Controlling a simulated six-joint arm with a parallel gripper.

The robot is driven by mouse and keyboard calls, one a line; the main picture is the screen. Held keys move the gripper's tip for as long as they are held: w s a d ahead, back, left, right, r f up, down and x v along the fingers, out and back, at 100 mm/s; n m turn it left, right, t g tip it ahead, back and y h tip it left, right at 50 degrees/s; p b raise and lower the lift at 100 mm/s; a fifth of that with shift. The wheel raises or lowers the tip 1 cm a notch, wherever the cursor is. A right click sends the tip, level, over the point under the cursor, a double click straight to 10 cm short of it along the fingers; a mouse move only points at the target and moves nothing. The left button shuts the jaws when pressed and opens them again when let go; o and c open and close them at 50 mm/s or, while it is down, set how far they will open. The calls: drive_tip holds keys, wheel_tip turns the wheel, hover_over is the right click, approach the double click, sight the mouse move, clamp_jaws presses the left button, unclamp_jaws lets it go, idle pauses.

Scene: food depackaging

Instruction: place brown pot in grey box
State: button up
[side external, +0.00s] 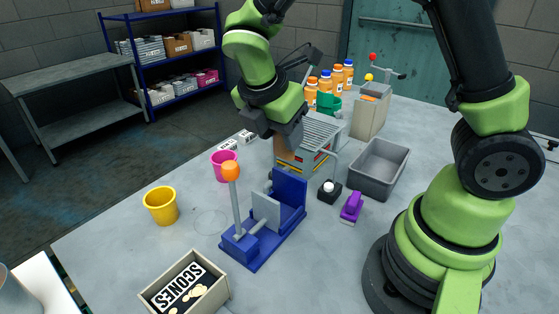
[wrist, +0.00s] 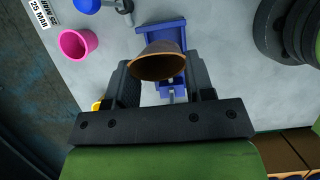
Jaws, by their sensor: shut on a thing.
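The brown pot (wrist: 160,68) is between the two fingers of my gripper (wrist: 161,82) in the wrist view, and the gripper is shut on it. In the side view my gripper (side external: 285,135) is above the table, behind the blue stand and left of the grey box. The grey box (side external: 365,178) stands on the table to the right, between the gripper and my base. Its visible inside looks empty. It is not seen in the wrist view.
A blue stand (side external: 236,252) with an orange-topped post is in front of the gripper. A pink pot (side external: 223,165), yellow pot (side external: 161,206), purple tool (side external: 351,208) and scones crate (side external: 222,288) lie around it. A slatted machine (side external: 322,130) and orange-capped bottles (side external: 336,78) stand behind.

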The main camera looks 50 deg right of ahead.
wheel_tip(320, 180, up, 4)
drive_tip(key=s+d+f+m+g+y, duration=0.1)
drive_tip(key=s+d+f+m, duration=0.2)
drive_tip(key=d+m, duration=0.35)
drive_tip(key=s+d+f+m+g+y, duration=0.25)
drive_tip(key=d+m, duration=0.25)
drive_tip(key=d, duration=0.3)
drive_tip(key=s+d+f+m+g+y, duration=0.1)
drive_tip(key=s+d+f+m, duration=0.25)
drive_tip(key=d+m, duration=0.3)
drive_tip(key=f, duration=0.3)
drive_tip(key=s+f, duration=0.1)
drive_tip(key=f, duration=0.2)
drive_tip(key=d+f, duration=0.1)
drive_tip(key=f, duration=0.2)
drive_tip(key=shift+s, duration=0.2)
drive_tip(key=shift+f, duration=0.15)
drive_tip(key=shift+f, duration=0.15)
drive_tip(key=o, duration=0.8)
drive_tip(key=shift+c, duration=0.2)
